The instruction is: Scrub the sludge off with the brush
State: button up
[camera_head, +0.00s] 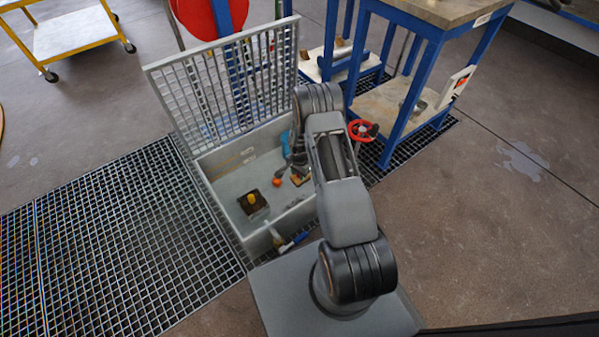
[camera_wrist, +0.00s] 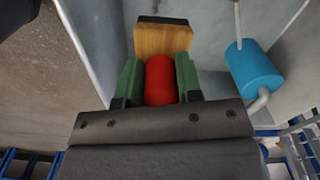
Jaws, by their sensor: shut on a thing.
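My gripper (camera_wrist: 159,80) has green finger pads closed on the red grip of a brush with a wooden block (camera_wrist: 163,38) and a dark far edge. In the head view my gripper (camera_head: 297,164) reaches down into an open pale sump box (camera_head: 232,160), and the brush's wooden block (camera_head: 300,179) shows below it. A dark brown square patch (camera_head: 246,207) with a yellow knob (camera_head: 252,197) lies on the box floor, left of the brush and apart from it. I cannot tell whether this patch is the sludge. The brush's contact with the floor cannot be judged.
A blue cylinder float (camera_wrist: 255,68) on a rod is right of the brush. An orange ball (camera_head: 277,182) lies between brush and patch. A raised grating (camera_head: 228,80) stands behind the box. A red handwheel (camera_head: 362,130) and blue-framed bench (camera_head: 397,100) are at right.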

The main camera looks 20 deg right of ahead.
jog(key=shift+f+b, duration=4)
jog(key=shift+f, duration=5.3)
jog(key=shift+f, duration=0.3)
jog(key=shift+d, duration=0.1)
jog(key=shift+w+d, duration=0.3)
jog(key=shift+d, duration=1.15)
jog(key=shift+w+d, duration=0.25)
jog(key=shift+d, duration=1.15)
jog(key=shift+w+d, duration=0.3)
jog(key=shift+d, duration=1.15)
jog(key=shift+a, duration=0.15)
